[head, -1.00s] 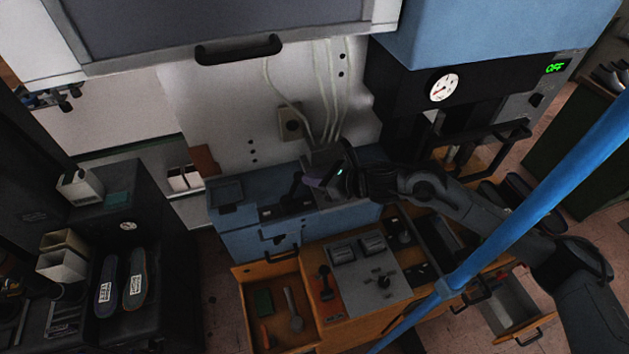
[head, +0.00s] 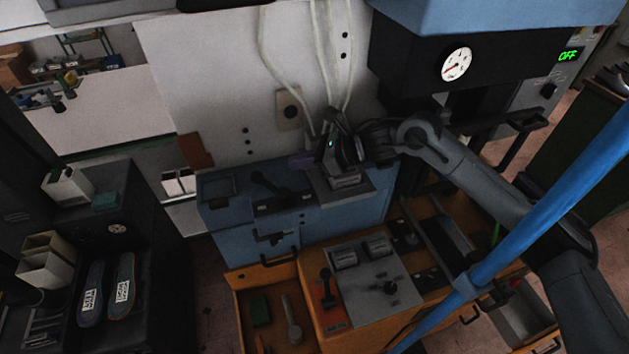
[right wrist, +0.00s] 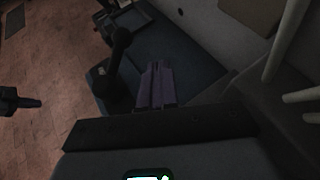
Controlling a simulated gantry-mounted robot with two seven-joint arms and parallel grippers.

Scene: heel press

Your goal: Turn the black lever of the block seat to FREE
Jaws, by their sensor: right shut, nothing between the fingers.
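The black lever (head: 270,186) sits in a dark seat on top of the blue cabinet and leans to the left in the head view. In the right wrist view the lever (right wrist: 118,62) stands left of my fingers, with a visible gap. My right gripper (head: 301,162) is shut and empty, above the cabinet and to the right of the lever. Its purple-tinted closed fingers (right wrist: 158,84) point over the cabinet top. No lettering by the lever can be read. My left gripper is not in view.
A grey block (head: 343,188) stands on the cabinet below my right gripper. The white wall (head: 215,90) with pale hoses is close behind. An orange-framed control panel (head: 375,285) is in front. A blue pole (head: 545,215) crosses at right.

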